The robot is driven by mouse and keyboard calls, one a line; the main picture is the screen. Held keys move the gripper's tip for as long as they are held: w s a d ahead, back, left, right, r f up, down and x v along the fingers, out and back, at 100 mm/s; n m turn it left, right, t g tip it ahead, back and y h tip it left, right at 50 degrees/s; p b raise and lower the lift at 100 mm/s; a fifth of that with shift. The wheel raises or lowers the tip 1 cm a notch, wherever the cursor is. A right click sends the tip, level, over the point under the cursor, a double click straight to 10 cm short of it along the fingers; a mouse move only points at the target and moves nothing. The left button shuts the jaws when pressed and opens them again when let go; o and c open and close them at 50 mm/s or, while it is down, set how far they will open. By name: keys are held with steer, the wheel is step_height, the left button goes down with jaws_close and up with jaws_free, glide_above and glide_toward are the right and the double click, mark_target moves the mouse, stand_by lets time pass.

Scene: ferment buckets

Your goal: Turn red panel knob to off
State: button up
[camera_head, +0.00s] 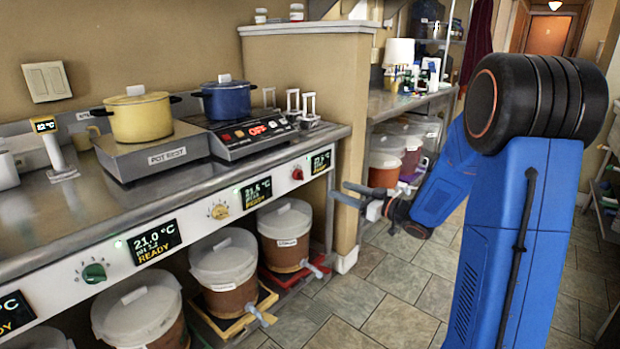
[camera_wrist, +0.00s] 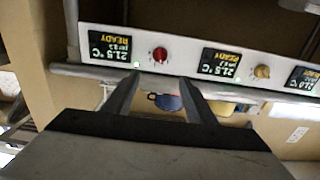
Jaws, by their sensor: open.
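The red knob (camera_head: 297,173) sits on the white front panel (camera_head: 195,217) under the counter, between two small displays. In the wrist view, which is upside down, the red knob (camera_wrist: 160,54) shows just beyond and between my fingertips. My gripper (camera_head: 348,194) is open and empty, in front of the panel's right end, to the right of the knob in the head view. In the wrist view my gripper (camera_wrist: 157,80) points toward the panel with a gap between its fingers. The knob's pointer is too small to read.
A yellow knob (camera_head: 218,211) and a green knob (camera_head: 94,272) are on the same panel. Lidded buckets (camera_head: 285,235) stand below it. A blue pot (camera_head: 226,98) and a yellow pot (camera_head: 140,116) stand on the counter. A wall end (camera_head: 347,165) is close to my gripper.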

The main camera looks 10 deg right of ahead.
mark_target(299, 175)
steer(key=x, duration=1.7)
steer(key=shift+w, duration=0.15)
steer(key=c, duration=1)
